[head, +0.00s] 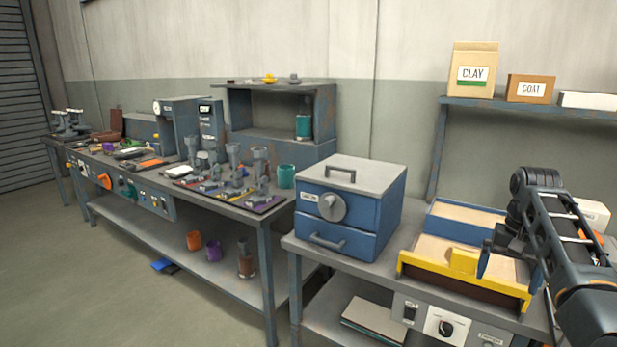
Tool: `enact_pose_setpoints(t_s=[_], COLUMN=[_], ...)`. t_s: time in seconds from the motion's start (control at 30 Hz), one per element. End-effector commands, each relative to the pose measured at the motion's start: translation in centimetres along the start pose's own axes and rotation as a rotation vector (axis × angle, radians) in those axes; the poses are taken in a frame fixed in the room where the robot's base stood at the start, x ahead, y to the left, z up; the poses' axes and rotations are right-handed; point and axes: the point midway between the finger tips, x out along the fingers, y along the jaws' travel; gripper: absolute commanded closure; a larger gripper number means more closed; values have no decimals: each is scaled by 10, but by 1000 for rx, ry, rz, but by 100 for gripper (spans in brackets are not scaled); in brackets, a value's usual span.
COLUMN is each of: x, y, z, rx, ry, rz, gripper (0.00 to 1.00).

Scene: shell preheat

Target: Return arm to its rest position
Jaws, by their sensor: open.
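My arm (575,270) reaches in from the lower right and bends at a dark joint near the right bench. My gripper (509,270) is low over the yellow-fronted tray (415,262), with its fingers apart. A yellow block (463,261) stands at the tray's front, just left of the near finger. I see nothing held between the fingers, though the arm hides part of that area. Whether a finger touches the tray or block cannot be told.
A blue box oven (335,240) with a dial stands left of the tray. A blue tray (460,220) lies behind it. A shelf (530,107) holds a clay box (473,70) and a goat-labelled box (530,88).

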Motion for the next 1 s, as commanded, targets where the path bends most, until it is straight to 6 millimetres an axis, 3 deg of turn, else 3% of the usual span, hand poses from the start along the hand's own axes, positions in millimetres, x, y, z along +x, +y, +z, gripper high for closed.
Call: enact_pose_setpoints(t_s=[0.33, 0.67, 0.77, 1.0], x=[42, 111, 141, 217], y=[-6, -16, -18, -20], z=[12, 42, 60, 127], rx=[-24, -67, -88, -156], ry=[47, 136, 179, 324], rz=[-12, -36, -48, -88], gripper=[0, 0, 0, 0])
